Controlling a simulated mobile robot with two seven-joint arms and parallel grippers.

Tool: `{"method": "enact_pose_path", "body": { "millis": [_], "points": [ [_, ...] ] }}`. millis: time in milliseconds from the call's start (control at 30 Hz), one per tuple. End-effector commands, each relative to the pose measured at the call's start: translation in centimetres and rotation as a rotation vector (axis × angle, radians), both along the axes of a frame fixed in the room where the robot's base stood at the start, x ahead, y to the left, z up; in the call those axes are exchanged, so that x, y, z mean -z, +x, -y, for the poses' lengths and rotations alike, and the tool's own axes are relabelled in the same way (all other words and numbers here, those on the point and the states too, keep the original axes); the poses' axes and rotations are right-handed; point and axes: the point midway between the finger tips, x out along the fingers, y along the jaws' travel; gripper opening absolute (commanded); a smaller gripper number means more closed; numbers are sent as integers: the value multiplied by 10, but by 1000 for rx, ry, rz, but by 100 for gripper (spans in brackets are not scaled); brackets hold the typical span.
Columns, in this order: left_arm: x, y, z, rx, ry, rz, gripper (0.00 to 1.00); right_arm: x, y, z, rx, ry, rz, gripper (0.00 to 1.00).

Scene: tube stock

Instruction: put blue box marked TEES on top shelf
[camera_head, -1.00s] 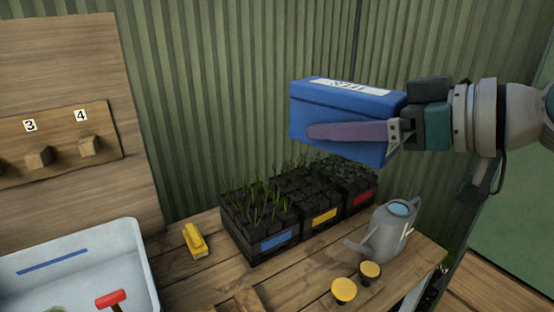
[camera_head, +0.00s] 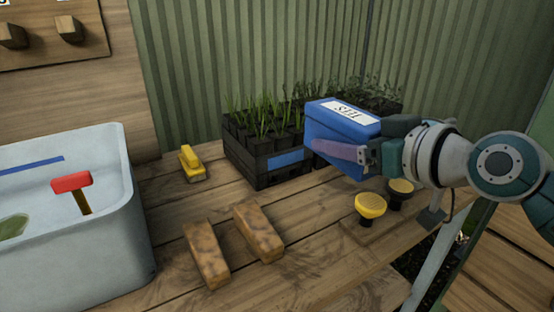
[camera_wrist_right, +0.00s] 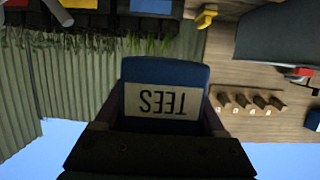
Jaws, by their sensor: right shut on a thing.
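The blue box (camera_head: 335,125) has a white label marked TEES; the label shows upside down in the right wrist view (camera_wrist_right: 163,102). My right gripper (camera_head: 350,153) is shut on the box, with a purple finger along its near side. The box is held above the wooden bench, in front of the seedling trays, and tilts slightly in the head view. My left gripper is not in view. No shelf can be made out in the head view.
Black seedling trays (camera_head: 262,163) stand behind the box. Yellow-topped pieces (camera_head: 371,205) stand below the gripper. Two brown blocks (camera_head: 207,255), a yellow tool (camera_head: 191,163) and a pale basin (camera_head: 110,225) with a red-headed mallet (camera_head: 72,183) are left. Bare bench (camera_head: 310,240) lies in front.

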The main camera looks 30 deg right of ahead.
Motion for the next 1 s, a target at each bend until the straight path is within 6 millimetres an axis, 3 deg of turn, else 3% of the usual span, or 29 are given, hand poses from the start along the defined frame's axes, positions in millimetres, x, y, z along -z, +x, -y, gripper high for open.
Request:
{"method": "enact_pose_path", "body": {
  "millis": [33,200,400,633,833,1000],
  "points": [
    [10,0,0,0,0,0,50,19,0,0,2,1,-3,0],
    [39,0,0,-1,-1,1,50,73,0,1,1,-1,-3,0],
    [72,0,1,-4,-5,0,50,123,0,1,1,-2,0,0],
    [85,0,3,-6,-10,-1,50,142,0,1,1,0,2,0],
    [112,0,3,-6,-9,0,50,175,0,1,1,-1,0,0],
    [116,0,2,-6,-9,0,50,181,0,1,2,-2,0,0]
  ]
}}
